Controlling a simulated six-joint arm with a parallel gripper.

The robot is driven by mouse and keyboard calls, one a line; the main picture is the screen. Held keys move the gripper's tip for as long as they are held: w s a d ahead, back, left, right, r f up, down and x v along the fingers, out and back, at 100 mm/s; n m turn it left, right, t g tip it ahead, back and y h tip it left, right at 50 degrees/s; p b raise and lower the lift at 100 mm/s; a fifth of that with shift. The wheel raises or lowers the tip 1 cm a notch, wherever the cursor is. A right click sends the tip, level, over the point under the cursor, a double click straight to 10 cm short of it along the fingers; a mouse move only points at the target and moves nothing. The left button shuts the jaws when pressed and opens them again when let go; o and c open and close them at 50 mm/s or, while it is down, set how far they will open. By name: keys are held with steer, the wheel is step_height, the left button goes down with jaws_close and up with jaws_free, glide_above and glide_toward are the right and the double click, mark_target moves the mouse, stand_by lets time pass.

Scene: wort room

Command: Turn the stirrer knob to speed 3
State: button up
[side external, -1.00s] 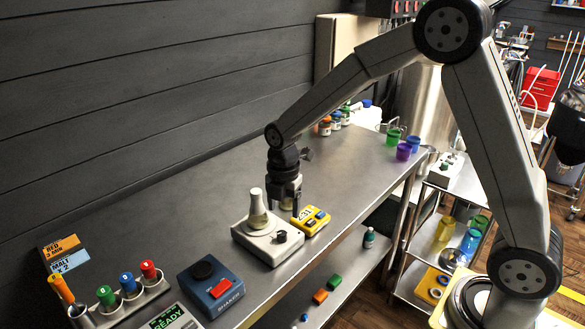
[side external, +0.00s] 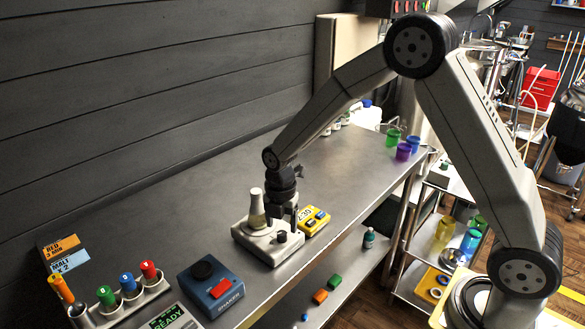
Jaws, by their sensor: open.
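My gripper (side external: 284,222) points down, open and empty, just above the knob and to the right of the flask. From this view I cannot tell whether a fingertip touches the knob. The speed marks and the knob's pointer are too small to read.
A yellow timer (side external: 313,221) lies just right of the stirrer. A blue shaker (side external: 210,285) with a red button stands to the left. A rack (side external: 120,303) of colour-capped tubes is further left. The bench (side external: 200,220) behind the stirrer is clear.

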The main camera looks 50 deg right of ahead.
mark_target(282, 236)
steer(key=shift+f, duration=1.4)
jaws_close()
